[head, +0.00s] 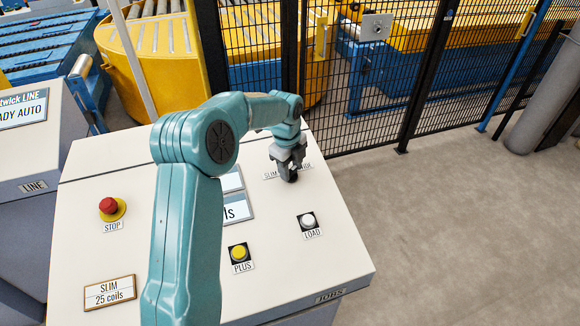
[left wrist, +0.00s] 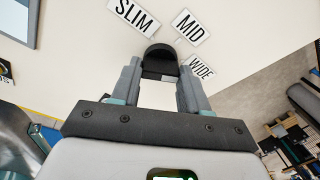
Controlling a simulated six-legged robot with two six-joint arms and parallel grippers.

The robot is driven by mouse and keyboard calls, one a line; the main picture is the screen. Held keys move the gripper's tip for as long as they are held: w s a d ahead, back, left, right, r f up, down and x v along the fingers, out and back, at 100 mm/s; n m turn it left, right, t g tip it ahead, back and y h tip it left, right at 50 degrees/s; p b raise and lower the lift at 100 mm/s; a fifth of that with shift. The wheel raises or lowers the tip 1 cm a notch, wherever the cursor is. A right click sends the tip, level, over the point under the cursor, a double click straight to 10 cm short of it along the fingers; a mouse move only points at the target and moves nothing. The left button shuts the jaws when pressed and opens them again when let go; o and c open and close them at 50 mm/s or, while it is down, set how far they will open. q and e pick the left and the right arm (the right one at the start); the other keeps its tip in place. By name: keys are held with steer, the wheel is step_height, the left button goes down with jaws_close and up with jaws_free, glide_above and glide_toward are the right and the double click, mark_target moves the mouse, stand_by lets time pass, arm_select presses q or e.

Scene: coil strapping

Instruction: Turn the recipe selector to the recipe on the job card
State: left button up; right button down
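The recipe selector (left wrist: 160,56) is a small dark knob on the cream panel, with SLIM (left wrist: 133,16), MID (left wrist: 190,25) and WIDE (left wrist: 201,68) labels fanned around its far side. My left gripper (head: 290,172) is at the knob, one finger on each side. In the left wrist view the fingers (left wrist: 160,72) show no clear gap to the knob and look shut on it. Which label the knob points at cannot be made out. The job card (head: 109,292) at the panel's lower left reads SLIM, 25 coils. My right gripper is not in view.
The panel holds a red STOP button (head: 109,206), a yellow PLUS button (head: 239,252), a white LOAD button (head: 308,221) and a display (head: 236,208) partly hidden by my left arm. A LINE console (head: 30,150) stands left. Black mesh fencing (head: 375,80) runs behind.

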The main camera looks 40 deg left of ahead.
arm_select(q)
steer(key=shift+c, duration=1.1)
steer(key=shift+f, duration=0.15)
